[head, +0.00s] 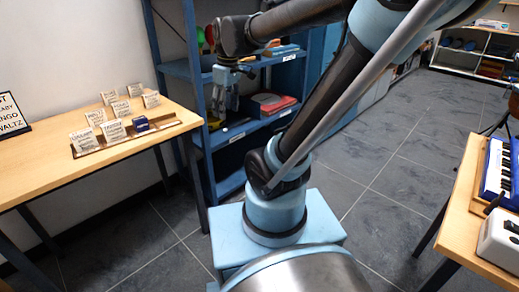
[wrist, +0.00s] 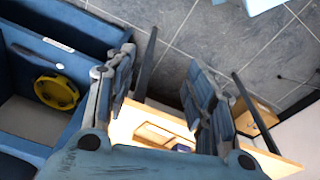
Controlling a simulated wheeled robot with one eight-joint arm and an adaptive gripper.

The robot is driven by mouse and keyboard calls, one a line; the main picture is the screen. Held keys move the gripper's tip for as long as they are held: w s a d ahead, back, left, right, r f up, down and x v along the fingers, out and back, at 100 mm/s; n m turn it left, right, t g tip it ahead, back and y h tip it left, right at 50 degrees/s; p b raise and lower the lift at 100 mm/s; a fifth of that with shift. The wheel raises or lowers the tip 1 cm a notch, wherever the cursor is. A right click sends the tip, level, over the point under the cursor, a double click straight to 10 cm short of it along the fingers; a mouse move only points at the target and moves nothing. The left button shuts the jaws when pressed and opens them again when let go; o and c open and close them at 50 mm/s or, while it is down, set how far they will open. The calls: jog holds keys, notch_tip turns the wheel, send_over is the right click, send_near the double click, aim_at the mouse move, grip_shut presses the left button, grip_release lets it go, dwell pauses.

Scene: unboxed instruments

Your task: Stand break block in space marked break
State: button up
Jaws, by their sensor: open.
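Several pale blocks with dark lettering stand on the wooden table (head: 50,178) at the left in the head view. Their words are too small to read, so I cannot tell which is the break block (head: 121,108). A wooden tray (head: 170,125) holds the front blocks and a small dark-blue block (head: 140,123). The tray also shows in the wrist view (wrist: 152,132), between my fingers, but no space marked break is legible. My gripper (head: 226,103) is open and empty, held in front of the blue shelf, right of the table and apart from the blocks.
A blue shelf unit (head: 208,138) with red and dark items stands close behind my gripper. A table with a blue keyboard (head: 497,168) is at the right. The grey tiled floor (head: 385,200) has free room.

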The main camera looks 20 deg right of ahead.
jog(key=s+d+f+m+t+h, duration=0.1)
jog(key=s+d+f+m, duration=0.8)
jog(key=s+f, duration=0.2)
jog(key=shift+f, duration=0.35)
jog(key=shift+s+d, duration=0.1)
